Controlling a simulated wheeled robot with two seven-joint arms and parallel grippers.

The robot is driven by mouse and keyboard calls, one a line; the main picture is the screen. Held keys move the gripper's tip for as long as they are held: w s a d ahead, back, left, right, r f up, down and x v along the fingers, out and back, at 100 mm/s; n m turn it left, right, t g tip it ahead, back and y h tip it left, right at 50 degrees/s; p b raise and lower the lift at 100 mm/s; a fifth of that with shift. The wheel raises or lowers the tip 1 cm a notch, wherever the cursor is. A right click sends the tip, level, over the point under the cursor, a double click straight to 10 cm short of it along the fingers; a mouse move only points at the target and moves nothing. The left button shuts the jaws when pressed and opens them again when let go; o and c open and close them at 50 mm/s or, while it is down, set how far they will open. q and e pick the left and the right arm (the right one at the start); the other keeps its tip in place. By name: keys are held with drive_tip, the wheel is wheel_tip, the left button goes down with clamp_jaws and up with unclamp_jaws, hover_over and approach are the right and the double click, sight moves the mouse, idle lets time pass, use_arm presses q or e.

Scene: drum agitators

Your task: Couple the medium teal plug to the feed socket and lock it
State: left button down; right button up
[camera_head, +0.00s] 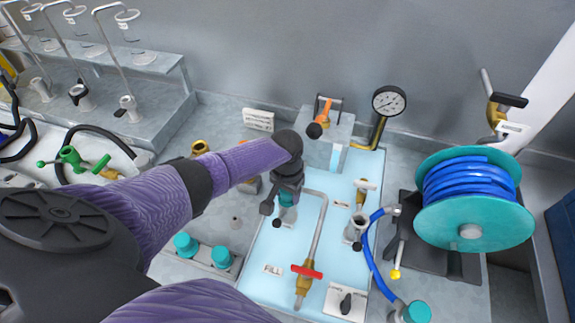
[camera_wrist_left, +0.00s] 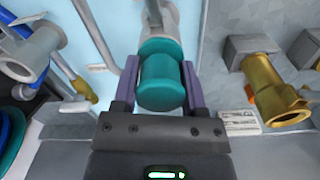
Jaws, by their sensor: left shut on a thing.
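My left gripper (camera_head: 287,192) reaches over the pale blue panel and is shut on a teal plug (camera_wrist_left: 162,82). In the left wrist view the plug sits between the two purple fingers. A little of the plug (camera_head: 287,199) shows under the gripper in the head view. Directly below it is a grey socket (camera_head: 286,214) with dark lever ends. The plug is at the socket's mouth; I cannot tell how deep it sits or whether it is locked. A second grey socket (camera_head: 354,230) stands to the right. My right gripper is not in view.
Two teal caps or plugs (camera_head: 221,257) stand in a rack at front left. A red-handled brass valve (camera_head: 305,278) is in front. A teal reel (camera_head: 470,200) with blue hose stands right, and a gauge (camera_head: 389,102) behind. A brass fitting (camera_wrist_left: 275,92) is close beside the gripper.

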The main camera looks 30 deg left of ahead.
use_arm(q)
drive_tip(key=shift+c, duration=0.2)
unclamp_jaws()
idle(0.4)
wheel_tip(320, 180, up, 8)
drive_tip(key=p, duration=0.8)
drive_tip(key=shift+f, duration=0.15)
